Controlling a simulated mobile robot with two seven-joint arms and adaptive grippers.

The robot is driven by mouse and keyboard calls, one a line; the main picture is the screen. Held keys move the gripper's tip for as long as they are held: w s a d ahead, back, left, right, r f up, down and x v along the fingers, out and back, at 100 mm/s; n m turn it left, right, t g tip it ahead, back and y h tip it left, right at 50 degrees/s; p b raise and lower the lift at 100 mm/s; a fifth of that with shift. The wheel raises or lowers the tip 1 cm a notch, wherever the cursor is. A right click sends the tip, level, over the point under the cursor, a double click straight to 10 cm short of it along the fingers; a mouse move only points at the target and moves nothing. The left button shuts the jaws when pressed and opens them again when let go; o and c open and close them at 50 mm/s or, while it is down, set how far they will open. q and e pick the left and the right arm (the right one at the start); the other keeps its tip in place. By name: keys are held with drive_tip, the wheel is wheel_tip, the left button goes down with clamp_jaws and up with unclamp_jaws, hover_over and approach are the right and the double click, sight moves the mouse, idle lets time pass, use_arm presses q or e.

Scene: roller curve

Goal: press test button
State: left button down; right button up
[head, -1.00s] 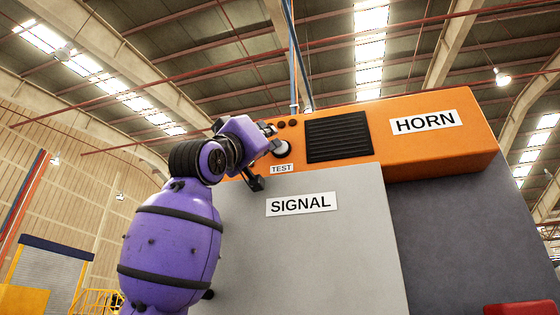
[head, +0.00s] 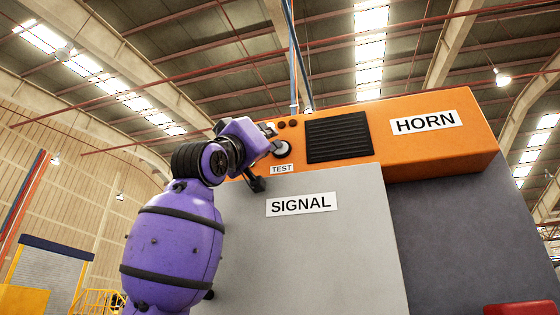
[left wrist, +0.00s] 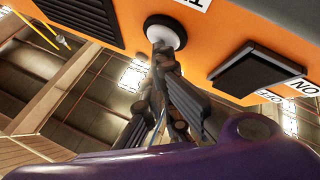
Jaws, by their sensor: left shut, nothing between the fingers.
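The test button is a round white cap in a dark ring (head: 281,149), on the orange panel (head: 410,160) above the TEST label (head: 282,168). In the left wrist view the button (left wrist: 166,32) is at the top centre. My left gripper (head: 274,146) is shut and empty, with its fingertips at the button's left side in the head view. In the left wrist view the closed fingertips (left wrist: 160,48) overlap the lower edge of the white cap. I cannot tell whether they touch it. My right gripper is in neither view.
A black louvred grille (head: 338,137) is right of the button, with a HORN label (head: 424,122) farther right. The grey SIGNAL cabinet (head: 320,255) stands below. In the left wrist view a black switch block (left wrist: 258,70) with ON and OFF labels sits beside the fingers.

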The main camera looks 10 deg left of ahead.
use_arm(q)
drive_tip(key=shift+s, duration=0.75)
drive_tip(key=shift+s, duration=0.1)
drive_tip(key=s, duration=0.4)
drive_tip(key=shift+s+a, duration=0.1)
drive_tip(key=shift+s, duration=0.3)
drive_tip(key=shift+w+f, duration=0.1)
idle(0.5)
